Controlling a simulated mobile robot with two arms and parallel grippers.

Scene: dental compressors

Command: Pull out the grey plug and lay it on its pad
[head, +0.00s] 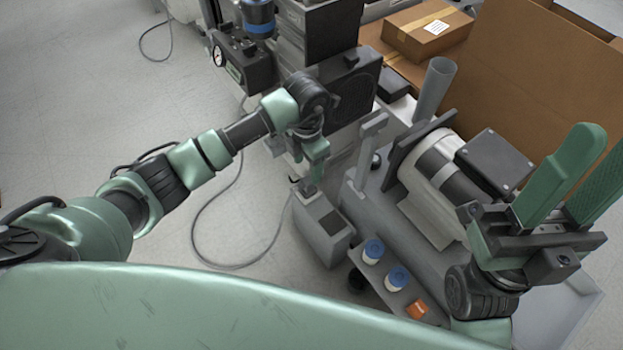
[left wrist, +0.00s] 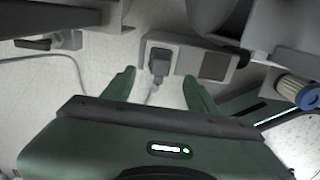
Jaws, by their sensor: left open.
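The grey plug (left wrist: 160,64) sits in a dark socket at the left part of a grey box (left wrist: 190,44) in the left wrist view. Its cable runs back from it between my fingers. A dark square pad (left wrist: 216,65) lies on the same box, right of the plug; it also shows in the head view (head: 330,222). My left gripper (left wrist: 158,76) is open and empty, with one finger on each side of the plug and cable, not visibly touching. My right gripper (head: 572,185) is raised, fingers apart.
A grey cart carries a motor (head: 435,180), two blue-capped jars (head: 373,251) and an orange item (head: 417,309), right of the box. A compressor unit (head: 350,90) stands behind my left gripper. A cable (head: 193,232) loops over open floor at left.

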